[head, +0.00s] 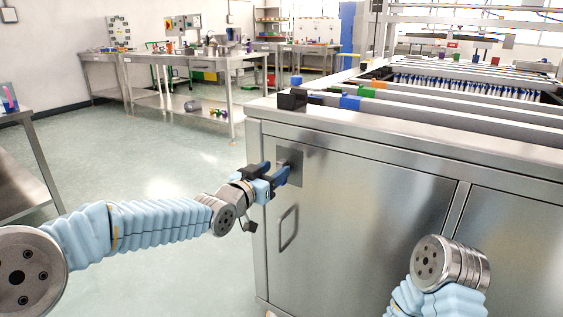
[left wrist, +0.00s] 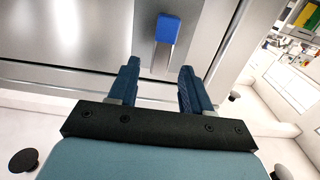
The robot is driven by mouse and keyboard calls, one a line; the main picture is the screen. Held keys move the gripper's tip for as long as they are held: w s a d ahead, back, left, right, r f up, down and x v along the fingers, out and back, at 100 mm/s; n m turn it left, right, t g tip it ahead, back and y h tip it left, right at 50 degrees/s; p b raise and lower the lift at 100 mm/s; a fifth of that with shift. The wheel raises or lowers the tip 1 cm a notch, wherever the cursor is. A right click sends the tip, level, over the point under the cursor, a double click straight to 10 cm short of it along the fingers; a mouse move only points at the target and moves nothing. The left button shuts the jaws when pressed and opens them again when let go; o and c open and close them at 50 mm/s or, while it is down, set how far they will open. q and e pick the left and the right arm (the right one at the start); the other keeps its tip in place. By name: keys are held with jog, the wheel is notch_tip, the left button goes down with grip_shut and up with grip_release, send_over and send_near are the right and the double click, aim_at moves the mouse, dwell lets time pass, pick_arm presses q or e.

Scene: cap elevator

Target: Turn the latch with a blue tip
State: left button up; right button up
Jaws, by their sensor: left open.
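The latch shows in the left wrist view as a short metal bar with a blue tip (left wrist: 168,28), on a flat metal plate. The bar hangs in line with the gap between my left gripper's fingers (left wrist: 158,72), which are apart and empty. I cannot tell whether the bar's end is between the fingertips or just beyond them. In the head view my left gripper (head: 273,174) is at the grey latch plate (head: 292,154) on the steel cabinet (head: 370,200), and it hides most of the latch. My right gripper is out of view.
A recessed handle (head: 288,229) is below the latch plate on the cabinet door. The cabinet top carries long rails with coloured blocks (head: 350,102). Steel workbenches (head: 195,92) stand behind on the left. The floor between is clear.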

aim_at(279, 167)
pick_arm(q)
jog(key=x, duration=0.4)
jog(key=shift+w+d+p, duration=0.1)
jog(key=shift+w+p, duration=0.05)
jog(key=shift+p, duration=0.2)
grip_shut()
